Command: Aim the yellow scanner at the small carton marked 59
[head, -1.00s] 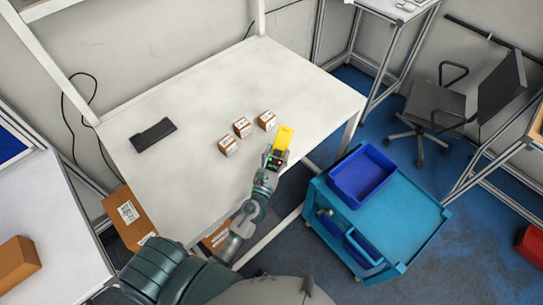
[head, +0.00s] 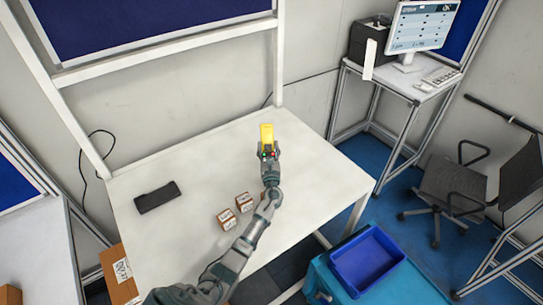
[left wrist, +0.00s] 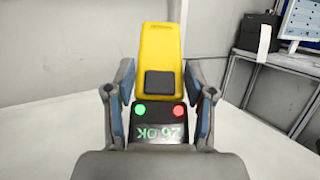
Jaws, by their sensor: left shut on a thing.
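My left gripper (head: 268,152) is shut on the yellow scanner (head: 266,132), over the right part of the white table, pointing toward the back wall. In the left wrist view the scanner (left wrist: 160,48) sits between the two fingers (left wrist: 159,82). A green light, a red light and a dark display with green characters including "OK" show on it. Two small cartons, one on the left (head: 227,219) and one on the right (head: 244,202), stand on the table left of my forearm. Their numbers are too small to read. A third carton is not visible now.
A black flat object (head: 157,197) lies on the table's (head: 195,165) left part. A blue bin (head: 366,260) on a cart stands at the lower right. A monitor (head: 422,25) stands on a desk at the upper right. The table's back area is mostly clear.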

